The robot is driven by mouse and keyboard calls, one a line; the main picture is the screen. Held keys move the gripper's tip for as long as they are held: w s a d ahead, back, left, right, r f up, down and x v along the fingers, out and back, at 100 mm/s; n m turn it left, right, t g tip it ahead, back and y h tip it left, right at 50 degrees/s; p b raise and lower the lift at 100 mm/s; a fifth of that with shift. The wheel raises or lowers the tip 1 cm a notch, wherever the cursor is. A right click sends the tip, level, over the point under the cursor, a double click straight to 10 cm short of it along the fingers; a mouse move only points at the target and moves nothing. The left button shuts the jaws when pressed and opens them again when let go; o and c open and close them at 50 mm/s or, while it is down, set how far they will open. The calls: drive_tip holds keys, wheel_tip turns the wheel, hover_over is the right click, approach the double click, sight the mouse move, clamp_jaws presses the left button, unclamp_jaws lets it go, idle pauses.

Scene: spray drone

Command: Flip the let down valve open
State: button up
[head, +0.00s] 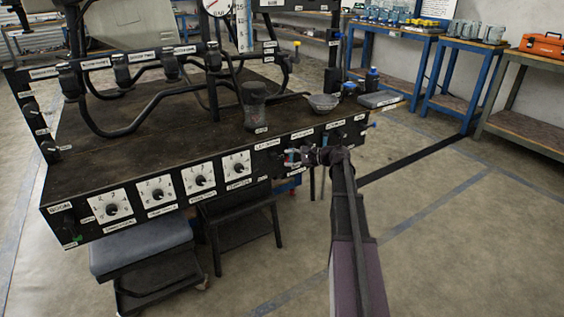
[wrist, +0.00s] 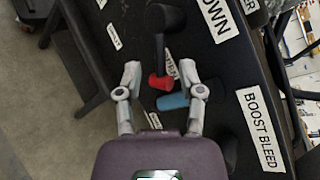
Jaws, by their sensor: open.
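The front panel carries a label reading "...DOWN" (wrist: 217,18) in the wrist view. Beside it, a black valve lever (wrist: 160,45) runs down from a round black hub to a red tip (wrist: 160,81). A blue handle (wrist: 174,101) lies just below the red tip. My gripper (wrist: 160,73) is open, with one finger on each side of the red tip and the blue handle nearer the right finger. Contact cannot be told. In the head view my gripper (head: 303,157) is at the panel's right part, and my arm hides some of it.
A "BOOST BLEED" label (wrist: 259,130) is on the panel at right in the wrist view. Several dial knobs (head: 201,179) line the panel's left part. A black cup (head: 254,105) and a bowl (head: 322,103) stand on the bench top. Open floor lies at right.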

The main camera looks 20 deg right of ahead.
sight(283, 158)
drive_tip(key=shift+x, duration=1.55)
clamp_jaws()
